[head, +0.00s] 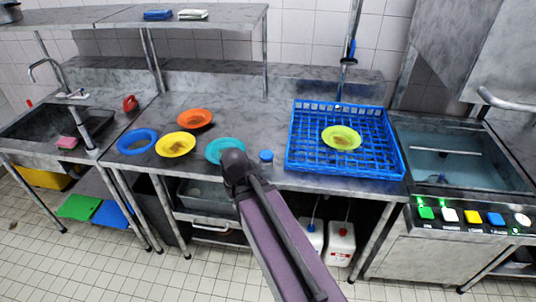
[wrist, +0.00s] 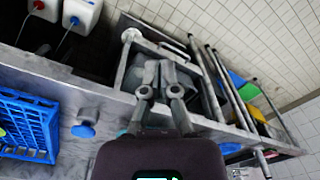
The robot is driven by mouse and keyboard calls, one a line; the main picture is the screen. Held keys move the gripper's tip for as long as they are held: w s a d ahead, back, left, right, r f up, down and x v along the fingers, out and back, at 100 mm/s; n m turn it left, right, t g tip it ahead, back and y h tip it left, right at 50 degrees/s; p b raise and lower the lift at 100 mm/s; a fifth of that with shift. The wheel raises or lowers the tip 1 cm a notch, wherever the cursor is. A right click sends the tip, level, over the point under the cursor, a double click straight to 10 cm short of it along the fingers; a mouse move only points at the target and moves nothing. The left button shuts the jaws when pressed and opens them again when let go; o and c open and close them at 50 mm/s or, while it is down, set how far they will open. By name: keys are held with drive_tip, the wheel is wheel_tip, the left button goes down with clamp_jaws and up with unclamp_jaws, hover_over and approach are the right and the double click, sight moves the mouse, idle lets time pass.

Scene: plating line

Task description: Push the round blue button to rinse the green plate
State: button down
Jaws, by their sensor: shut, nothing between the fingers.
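The green plate (head: 341,137) is yellow-green and lies in the blue wire rack (head: 301,152) at the right of the counter. A small round blue-topped thing (head: 265,156), like a button or cap, stands at the counter's front edge left of the rack; it also shows in the wrist view (wrist: 84,130). A panel on the machine at the right has a blue button (head: 494,218) among several colours; its exact shape is hard to tell. My gripper (wrist: 159,75) is shut and empty, apart from the blue-topped thing. In the head view my arm hides its fingertips.
A teal plate (head: 217,149) is partly behind my gripper. Orange (head: 196,118), yellow (head: 176,144) and blue (head: 137,141) plates lie further left. A spray hose (head: 347,60) hangs over the rack. A water-filled basin (head: 450,165) is at the right.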

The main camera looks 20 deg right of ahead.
drive_tip(key=w+d+t+y, duration=0.1)
drive_tip(key=w+d, duration=0.1)
drive_tip(key=w, duration=0.4)
wheel_tip(320, 180, up, 6)
drive_tip(key=m+t+y, duration=0.3)
drive_tip(key=t, duration=0.4)
hover_over(264, 153)
drive_tip(key=s+d, duration=0.1)
drive_tip(key=shift+s+f, duration=0.15)
drive_tip(key=shift+s, duration=0.05)
drive_tip(key=shift+f, duration=0.25)
wheel_tip(264, 153, down, 8)
drive_tip(key=b, duration=0.8)
drive_tip(key=shift+f+b, duration=0.2)
drive_tip(key=shift+b, duration=0.2)
drive_tip(key=shift+w+f+b, duration=0.1)
drive_tip(key=shift+f+b, duration=1.1)
idle(1.0)
drive_tip(key=shift+r, duration=0.15)
drive_tip(key=shift+r+p, duration=1.1)
drive_tip(key=shift+p, duration=0.1)
